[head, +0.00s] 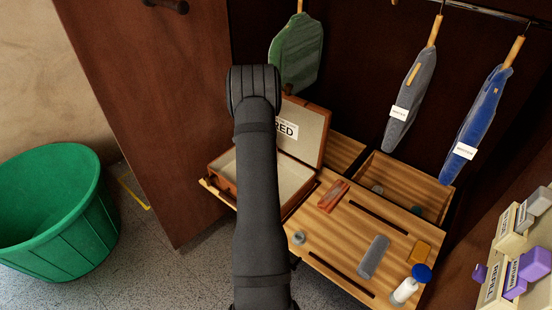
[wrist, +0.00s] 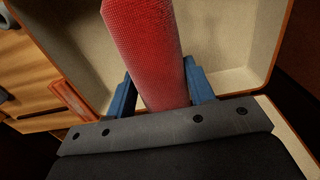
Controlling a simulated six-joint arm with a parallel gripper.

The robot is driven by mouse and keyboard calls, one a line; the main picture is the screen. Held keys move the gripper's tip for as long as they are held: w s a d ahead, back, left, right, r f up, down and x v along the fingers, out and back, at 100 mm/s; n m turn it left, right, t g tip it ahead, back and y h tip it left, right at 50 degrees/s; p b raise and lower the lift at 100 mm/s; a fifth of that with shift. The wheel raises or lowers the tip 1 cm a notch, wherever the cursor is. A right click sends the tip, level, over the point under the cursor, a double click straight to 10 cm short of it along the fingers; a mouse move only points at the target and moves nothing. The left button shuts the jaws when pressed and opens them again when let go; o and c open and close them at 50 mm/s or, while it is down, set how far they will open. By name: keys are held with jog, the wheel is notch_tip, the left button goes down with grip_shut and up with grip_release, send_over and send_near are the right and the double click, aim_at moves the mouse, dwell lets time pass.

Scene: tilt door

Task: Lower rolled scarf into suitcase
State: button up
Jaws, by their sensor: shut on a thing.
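A red rolled scarf (wrist: 145,45) is held between the two blue fingers of my gripper (wrist: 160,90) in the wrist view. The open suitcase (head: 225,170) is brown with a cream lining, and its raised lid carries a label partly reading "RED". In the wrist view the scarf is seen against the suitcase's cream lining (wrist: 235,40); I cannot tell how high it is above the floor of the case. In the head view my arm covers the middle of the suitcase and hides my gripper and the scarf.
A slatted wooden surface (head: 335,240) right of the suitcase bears a red-brown block (head: 333,196), a grey brush-like item (head: 373,257) and a blue-capped bottle (head: 410,285). Garments (head: 410,98) hang behind. A wooden door (head: 150,110) and green basket (head: 60,215) are at left. Labelled boxes (head: 515,250) stand at right.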

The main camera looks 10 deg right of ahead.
jog(key=shift+f, duration=3.45)
jog(key=shift+f, duration=2.55)
jog(key=o, duration=1.1)
jog(key=shift+r, duration=0.1)
notch_tip(320, 180, up, 17)
jog(key=shift+r, duration=0.15)
